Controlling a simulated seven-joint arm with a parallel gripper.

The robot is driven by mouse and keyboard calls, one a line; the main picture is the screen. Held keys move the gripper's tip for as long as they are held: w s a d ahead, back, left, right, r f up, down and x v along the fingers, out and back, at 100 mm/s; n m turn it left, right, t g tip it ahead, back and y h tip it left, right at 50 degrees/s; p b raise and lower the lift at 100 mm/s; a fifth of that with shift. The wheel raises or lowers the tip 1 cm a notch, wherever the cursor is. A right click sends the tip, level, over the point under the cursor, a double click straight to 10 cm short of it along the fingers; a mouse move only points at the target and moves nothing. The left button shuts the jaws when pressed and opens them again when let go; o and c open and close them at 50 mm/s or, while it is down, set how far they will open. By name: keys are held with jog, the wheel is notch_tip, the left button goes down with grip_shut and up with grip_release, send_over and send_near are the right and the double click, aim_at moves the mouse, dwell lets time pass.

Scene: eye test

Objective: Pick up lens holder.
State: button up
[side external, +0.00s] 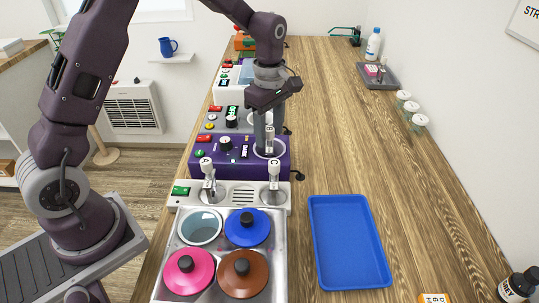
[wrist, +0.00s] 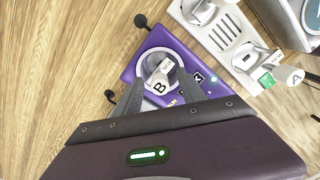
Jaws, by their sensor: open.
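My gripper (side external: 268,140) points down over the purple device (side external: 210,167), its fingers apart. In the wrist view, the gripper (wrist: 160,79) has one finger on each side of a small grey-white piece marked "B" (wrist: 160,87). This piece sits in a pale ring on top of the purple device (wrist: 188,58). I cannot tell whether the fingers touch it. In the side view the fingers partly hide it. No label in view reads lens holder, so I cannot say for certain that this piece is the one.
A white panel (side external: 240,188) with two upright metal pieces (side external: 208,182) stands in front of the purple device. More devices (side external: 233,117) stand behind. The bench to the right is mostly clear.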

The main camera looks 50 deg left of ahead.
grip_shut()
dwell(1.4)
